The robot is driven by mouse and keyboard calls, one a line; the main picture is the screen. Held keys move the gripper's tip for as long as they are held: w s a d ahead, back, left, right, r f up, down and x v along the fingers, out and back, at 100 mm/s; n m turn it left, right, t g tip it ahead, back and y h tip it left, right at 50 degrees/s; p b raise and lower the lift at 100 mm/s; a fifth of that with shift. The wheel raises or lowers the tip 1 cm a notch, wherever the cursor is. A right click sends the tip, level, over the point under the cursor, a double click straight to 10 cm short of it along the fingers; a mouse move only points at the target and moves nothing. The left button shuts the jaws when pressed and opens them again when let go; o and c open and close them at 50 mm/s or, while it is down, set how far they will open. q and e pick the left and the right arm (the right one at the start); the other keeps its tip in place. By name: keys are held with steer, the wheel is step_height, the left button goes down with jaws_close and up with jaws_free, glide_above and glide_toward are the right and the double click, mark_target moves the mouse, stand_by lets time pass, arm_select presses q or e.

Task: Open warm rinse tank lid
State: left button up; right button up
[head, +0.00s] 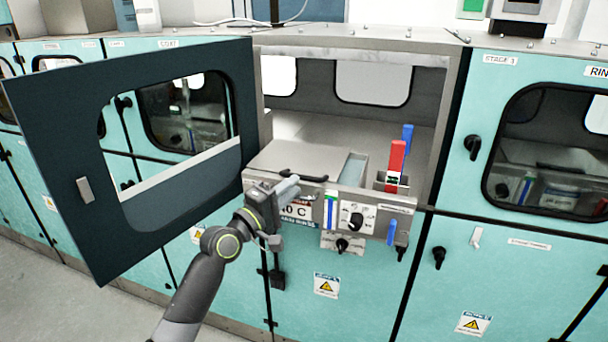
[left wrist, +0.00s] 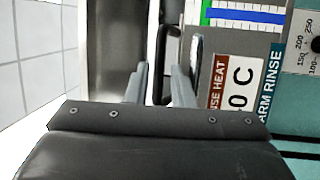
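The warm rinse tank (head: 375,200) stands inside an open cabinet bay in the head view. Its flat grey lid (head: 300,156) lies level over the left and middle of the tank, with a black handle (head: 303,176) along its front edge. A pale bluish strip (head: 354,167) shows to the right of the lid. My left gripper (head: 288,189) is just in front of and below the handle. In the left wrist view its fingers (left wrist: 159,88) are apart, and the black handle (left wrist: 162,45) shows just beyond them. No grip on the handle shows. My right gripper is out of view.
A dark cabinet door (head: 178,228) with a window stands swung open at the left, close to my left arm. Red (head: 396,160) and blue (head: 407,142) upright pieces stand at the tank's right. Knobs (head: 356,219) and labels cover the front panel.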

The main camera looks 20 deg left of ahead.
mark_target(302, 179)
arm_select(q)
steer(key=shift+x, duration=2.5)
jaws_close()
